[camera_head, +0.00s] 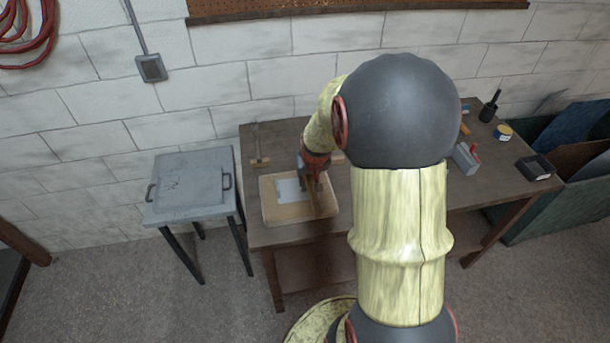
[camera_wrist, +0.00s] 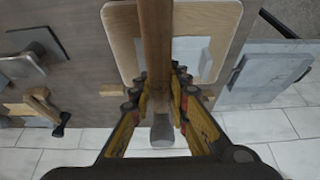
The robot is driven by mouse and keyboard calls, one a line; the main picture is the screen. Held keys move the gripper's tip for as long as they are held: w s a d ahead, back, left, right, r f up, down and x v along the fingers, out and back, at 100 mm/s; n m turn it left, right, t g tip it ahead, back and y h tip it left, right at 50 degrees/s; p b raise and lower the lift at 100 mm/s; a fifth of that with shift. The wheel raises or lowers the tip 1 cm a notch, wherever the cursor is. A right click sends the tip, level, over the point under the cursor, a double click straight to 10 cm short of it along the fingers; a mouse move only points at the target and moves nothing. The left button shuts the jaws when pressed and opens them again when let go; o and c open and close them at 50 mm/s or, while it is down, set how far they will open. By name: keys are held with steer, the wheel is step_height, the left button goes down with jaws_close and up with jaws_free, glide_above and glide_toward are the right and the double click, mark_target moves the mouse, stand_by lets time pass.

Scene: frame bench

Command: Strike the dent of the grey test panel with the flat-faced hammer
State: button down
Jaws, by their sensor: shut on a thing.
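My gripper (camera_head: 312,180) is above the wooden board on the bench. In the wrist view, my gripper (camera_wrist: 160,100) is shut on the wooden handle (camera_wrist: 156,45) of a hammer. The hammer's grey head (camera_wrist: 162,132) shows beyond the fingers; its face shape is unclear. The grey test panel (camera_head: 289,190) lies on the pale wooden board (camera_head: 270,213), partly covered by my gripper and the handle. The panel also shows in the wrist view (camera_wrist: 186,50), behind the handle. I cannot make out the dent or whether the hammer touches the panel.
Another hammer (camera_wrist: 42,104) lies on the bench (camera_head: 258,235). A grey metal stand (camera_head: 190,185) is left of the bench. A black tray (camera_head: 535,168) and tin (camera_head: 503,132) are at the right.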

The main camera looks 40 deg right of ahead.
steer(key=shift+w, duration=0.2)
steer(key=shift+s+f+b, duration=0.15)
steer(key=shift+f+b, duration=0.3)
steer(key=shift+b, duration=0.05)
steer(key=shift+f+b, duration=1.2)
steer(key=shift+f, duration=0.4)
step_height(320, 180, down, 5)
steer(key=b, duration=0.3)
steer(key=shift+r+b, duration=0.15)
steer(key=shift+b, duration=0.2)
step_height(320, 180, up, 8)
steer(key=p, duration=0.5)
steer(key=shift+r, duration=0.1)
steer(key=shift+f, duration=0.2)
steer(key=shift+f+b, duration=0.95)
steer(key=shift+f, duration=0.6)
